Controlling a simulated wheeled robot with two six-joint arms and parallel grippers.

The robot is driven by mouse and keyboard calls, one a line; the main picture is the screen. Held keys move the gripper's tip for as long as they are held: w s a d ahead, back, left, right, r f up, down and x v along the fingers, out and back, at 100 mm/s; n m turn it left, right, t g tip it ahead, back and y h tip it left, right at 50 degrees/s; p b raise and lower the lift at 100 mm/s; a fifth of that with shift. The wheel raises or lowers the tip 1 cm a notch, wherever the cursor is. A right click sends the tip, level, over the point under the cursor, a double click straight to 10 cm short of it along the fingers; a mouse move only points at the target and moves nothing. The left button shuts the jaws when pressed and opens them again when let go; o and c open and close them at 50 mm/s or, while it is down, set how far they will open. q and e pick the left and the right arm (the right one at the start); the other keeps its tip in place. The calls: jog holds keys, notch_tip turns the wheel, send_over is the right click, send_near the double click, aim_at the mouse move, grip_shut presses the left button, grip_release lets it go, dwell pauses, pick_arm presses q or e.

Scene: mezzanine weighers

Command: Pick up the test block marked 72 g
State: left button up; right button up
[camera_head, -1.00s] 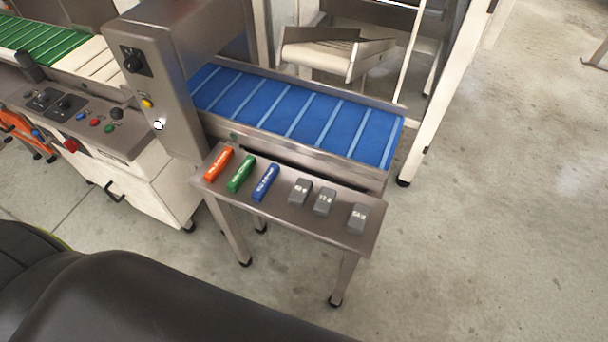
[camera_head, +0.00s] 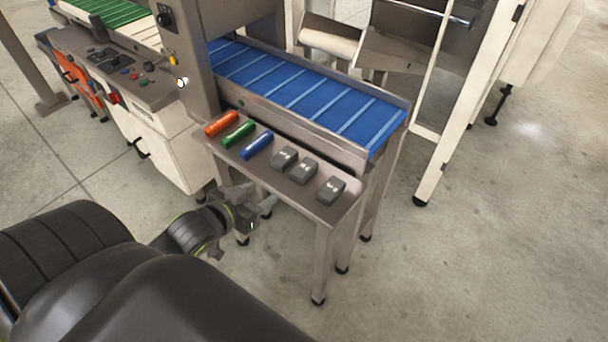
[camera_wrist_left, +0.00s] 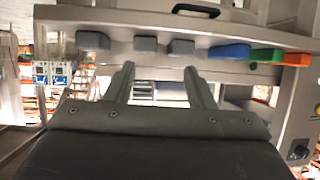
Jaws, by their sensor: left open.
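Three grey test blocks lie in a row on the right half of a small steel table: a left one (camera_head: 284,158), a middle one (camera_head: 304,171) and a right one (camera_head: 331,190). Each has a pale mark on top, too small to read surely, so I cannot tell which is 72 g. In the left wrist view the grey blocks (camera_wrist_left: 145,44) stand beyond the fingers, their marks hidden. My left gripper (camera_head: 260,196) is open and empty, in front of the table's near edge, apart from the blocks. It also shows in the left wrist view (camera_wrist_left: 159,68). My right gripper is out of view.
Orange (camera_head: 221,124), green (camera_head: 238,134) and blue (camera_head: 257,145) bars lie left of the grey blocks on the table (camera_head: 318,206). A blue conveyor (camera_head: 310,95) runs close behind. A weigher housing (camera_head: 190,60) stands left.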

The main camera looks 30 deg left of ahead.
pick_arm(q)
notch_tip(320, 180, up, 2)
jog(key=d, duration=0.2)
jog(key=b, duration=0.2)
send_near(303, 168)
jog(key=shift+t, duration=0.3)
jog(key=x, duration=0.4)
jog(key=shift+w+a+f, duration=0.2)
jog(key=shift+a+f, duration=0.05)
jog(key=shift+f, duration=0.25)
jog(key=shift+x, duration=0.8)
jog(key=x, duration=0.3)
jog(key=shift+w+d+b, duration=0.3)
jog(key=shift+b, duration=0.05)
jog(key=shift+w+f, duration=0.25)
jog(key=shift+w, duration=0.25)
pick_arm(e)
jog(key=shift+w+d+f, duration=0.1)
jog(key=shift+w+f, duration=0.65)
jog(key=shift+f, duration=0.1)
pick_arm(q)
jog(key=shift+c, duration=0.4)
jog(key=c, duration=0.7)
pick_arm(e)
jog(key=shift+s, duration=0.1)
